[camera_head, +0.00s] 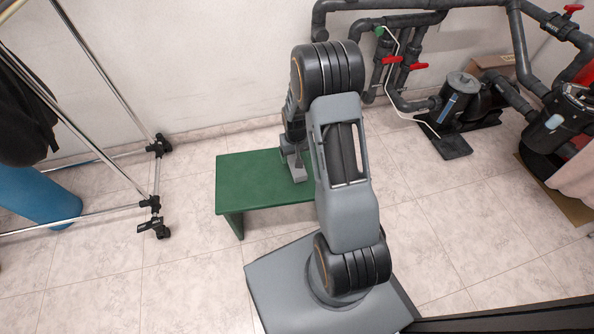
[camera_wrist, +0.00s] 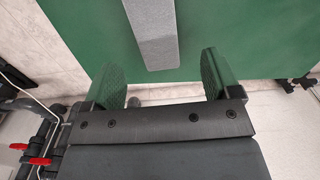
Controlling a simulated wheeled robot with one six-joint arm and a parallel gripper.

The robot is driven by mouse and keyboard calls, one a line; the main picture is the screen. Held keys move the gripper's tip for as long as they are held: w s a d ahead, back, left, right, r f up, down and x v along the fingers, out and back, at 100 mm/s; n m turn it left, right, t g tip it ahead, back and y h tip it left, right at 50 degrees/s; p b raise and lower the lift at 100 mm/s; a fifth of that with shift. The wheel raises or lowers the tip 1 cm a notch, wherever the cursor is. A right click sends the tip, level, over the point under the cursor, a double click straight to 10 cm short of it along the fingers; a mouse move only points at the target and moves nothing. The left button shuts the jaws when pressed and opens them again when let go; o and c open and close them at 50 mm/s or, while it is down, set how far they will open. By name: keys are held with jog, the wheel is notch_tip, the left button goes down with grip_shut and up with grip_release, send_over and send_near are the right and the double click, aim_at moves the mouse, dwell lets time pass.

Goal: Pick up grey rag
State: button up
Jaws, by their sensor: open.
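The grey rag (camera_wrist: 155,32) shows in the wrist view as a long, flat grey strip over the green bench (camera_wrist: 85,25). Its upper end runs out of that picture. My gripper (camera_wrist: 161,68) is open, with one green-padded finger on each side and nothing gripped. The rag's near end lies around the gap between the fingertips; I cannot tell the height between them. In the head view a small part of the rag (camera_head: 281,181) shows on the green bench (camera_head: 245,180), beside my arm, which hides the rest. My gripper is over the bench's right part there.
A metal rack on wheels (camera_head: 152,190) stands to the left, with a blue cylinder (camera_head: 38,196) by it. Dark pipes with red valves (camera_head: 391,60) and a pump (camera_head: 460,98) are along the wall and right. The floor in front of the bench is clear.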

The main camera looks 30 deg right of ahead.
aim_at(299, 175)
jog(key=shift+s+d+f+b, duration=0.1)
jog(key=shift+f+b, duration=0.75)
jog(key=shift+f, duration=0.85)
jog(key=shift+s+d+f+b, duration=0.1)
jog(key=shift+f+b, duration=0.7)
jog(key=shift+f, duration=0.85)
jog(key=shift+r, duration=0.1)
jog(key=shift+c, duration=0.3)
jog(key=c, duration=0.9)
jog(key=shift+c, duration=0.2)
